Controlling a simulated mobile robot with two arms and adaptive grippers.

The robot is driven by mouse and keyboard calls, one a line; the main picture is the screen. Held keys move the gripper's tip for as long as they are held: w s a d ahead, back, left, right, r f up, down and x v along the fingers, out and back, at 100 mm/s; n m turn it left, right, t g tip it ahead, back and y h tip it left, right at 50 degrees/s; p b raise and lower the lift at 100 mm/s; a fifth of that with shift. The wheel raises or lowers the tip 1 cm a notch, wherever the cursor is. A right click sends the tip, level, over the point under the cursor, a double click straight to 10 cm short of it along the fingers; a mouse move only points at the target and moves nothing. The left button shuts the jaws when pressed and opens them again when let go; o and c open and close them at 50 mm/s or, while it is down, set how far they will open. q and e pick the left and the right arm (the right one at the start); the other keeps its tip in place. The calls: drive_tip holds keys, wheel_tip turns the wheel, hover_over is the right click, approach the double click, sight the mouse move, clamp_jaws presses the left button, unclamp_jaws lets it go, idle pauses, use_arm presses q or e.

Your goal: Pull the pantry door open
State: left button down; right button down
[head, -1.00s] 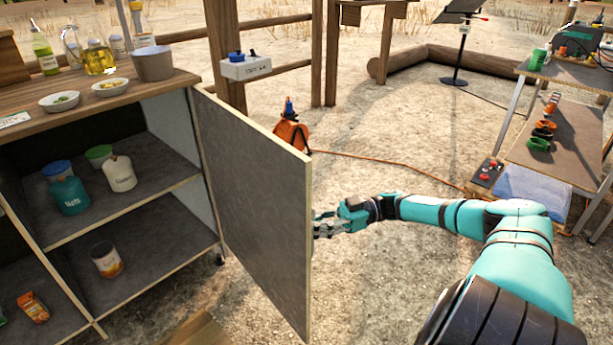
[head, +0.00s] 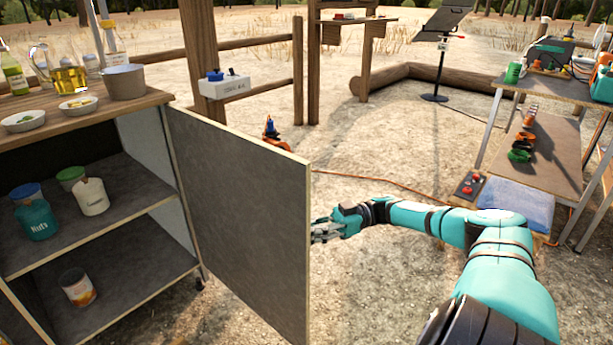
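The pantry door (head: 245,215) is a grey panel with a pale edge, hinged at the right side of the cabinet. It stands wide open, swung out from the shelves. My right gripper (head: 318,232) is at the outer side of the door, just right of its free edge. Its fingertips are partly hidden behind the door, so I cannot tell whether they touch it or hold a handle. The open cabinet shows a shelf (head: 120,212) with a teal jar marked Nuts (head: 36,220) and a cream jar (head: 92,197). My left gripper is not in view.
The cabinet top (head: 165,97) holds bowls, a pot and bottles. A wooden post with a white box (head: 224,86) stands behind the door. An orange cable (head: 385,181) crosses the ground. A workbench (head: 560,150) stands at the right.

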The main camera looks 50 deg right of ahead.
drive_tip(key=c, duration=1.4)
unclamp_jaws()
drive_tip(key=shift+s, duration=0.1)
drive_tip(key=v, duration=1.2)
drive_tip(key=shift+f, duration=0.1)
